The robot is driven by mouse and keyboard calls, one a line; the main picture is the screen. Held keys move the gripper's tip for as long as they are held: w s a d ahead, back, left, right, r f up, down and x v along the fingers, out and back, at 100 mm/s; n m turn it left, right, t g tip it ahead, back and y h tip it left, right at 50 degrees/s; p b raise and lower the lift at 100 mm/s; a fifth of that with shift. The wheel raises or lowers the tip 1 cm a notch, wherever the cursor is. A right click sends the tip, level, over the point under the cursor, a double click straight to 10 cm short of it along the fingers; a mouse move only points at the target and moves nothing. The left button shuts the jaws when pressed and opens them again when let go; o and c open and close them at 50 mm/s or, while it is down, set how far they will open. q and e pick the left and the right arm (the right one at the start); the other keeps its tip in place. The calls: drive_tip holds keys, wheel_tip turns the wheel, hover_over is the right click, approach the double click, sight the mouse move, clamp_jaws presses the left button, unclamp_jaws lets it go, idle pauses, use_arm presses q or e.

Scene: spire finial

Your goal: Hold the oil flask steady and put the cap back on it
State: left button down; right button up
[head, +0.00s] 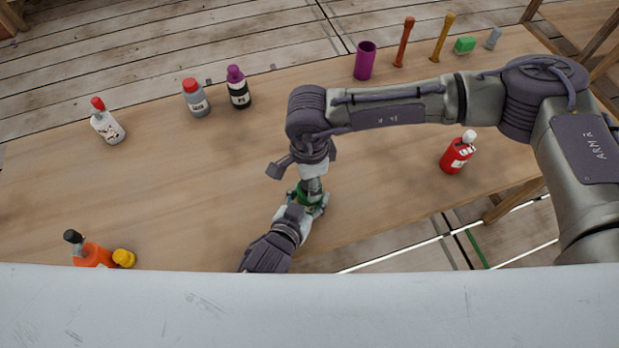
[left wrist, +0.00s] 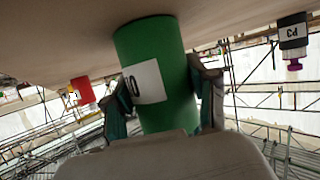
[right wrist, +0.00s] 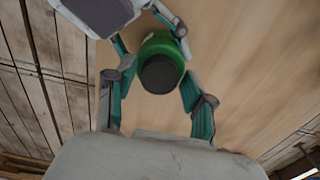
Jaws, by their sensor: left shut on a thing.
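The green flask (head: 305,196) stands upright on the table, partly hidden by my grippers in the head view. In the left wrist view it shows as a green cylinder (left wrist: 178,80) with a white label. My left gripper (head: 312,208) is shut on its body from the side. In the right wrist view a dark round cap (right wrist: 161,73) sits on top of the green flask (right wrist: 160,46); whether it is fully seated cannot be told. My right gripper (right wrist: 158,82) is above the flask, its fingers open on both sides of the cap with small gaps.
A red bottle (head: 457,154) stands to the right. An orange bottle (head: 93,256) and a yellow piece (head: 124,258) are at the front left. A white bottle (head: 107,127), a grey bottle (head: 195,101) and a purple-capped bottle (head: 238,92) stand farther back. A purple cup (head: 365,62) is behind my right arm.

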drive_tip(key=shift+o, duration=0.5)
wheel_tip(320, 180, up, 12)
idle(0.3)
use_arm(q)
drive_tip(key=shift+c, duration=1.2)
unclamp_jaws()
drive_tip(key=v, duration=1.2)
